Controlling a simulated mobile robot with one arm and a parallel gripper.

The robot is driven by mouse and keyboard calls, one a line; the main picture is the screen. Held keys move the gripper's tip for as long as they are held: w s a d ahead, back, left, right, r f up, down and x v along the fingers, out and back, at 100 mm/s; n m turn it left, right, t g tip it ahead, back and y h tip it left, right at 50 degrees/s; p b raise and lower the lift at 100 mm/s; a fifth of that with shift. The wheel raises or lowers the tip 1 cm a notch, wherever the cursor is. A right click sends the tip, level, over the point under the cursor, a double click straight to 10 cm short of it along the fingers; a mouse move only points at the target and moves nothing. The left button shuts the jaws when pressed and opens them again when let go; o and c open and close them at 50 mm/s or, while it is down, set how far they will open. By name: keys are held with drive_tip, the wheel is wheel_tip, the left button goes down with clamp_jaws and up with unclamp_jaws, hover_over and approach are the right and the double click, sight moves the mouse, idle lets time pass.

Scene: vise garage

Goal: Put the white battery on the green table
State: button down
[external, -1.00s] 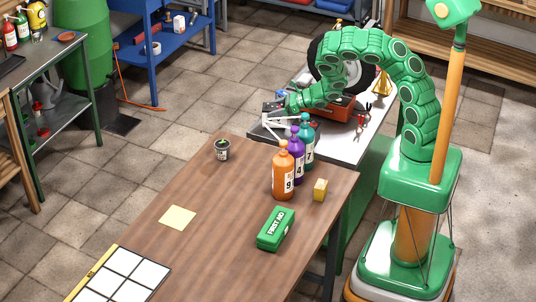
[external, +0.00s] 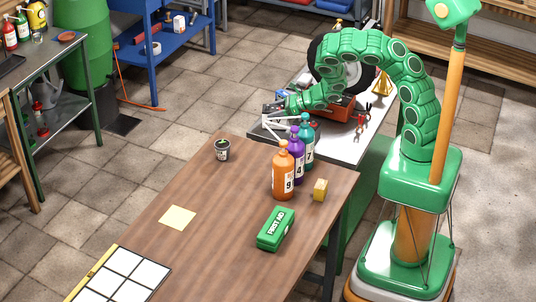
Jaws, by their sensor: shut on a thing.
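My gripper (external: 268,123) is at the far left end of the green table, low over or beside a grey vise-like device at its corner. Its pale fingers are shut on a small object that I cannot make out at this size. I cannot pick out the white battery for sure. The green table (external: 349,147) has a pale top and green sides, and stands behind the brown wooden table.
A tire (external: 325,66), a red toolbox (external: 340,110) and red-handled pliers (external: 361,122) crowd the green table.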

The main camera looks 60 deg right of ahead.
drive_tip(key=shift+f, duration=0.15)
unclamp_jaws()
drive_tip(key=shift+s, duration=0.15)
drive_tip(key=shift+v, duration=3.8)
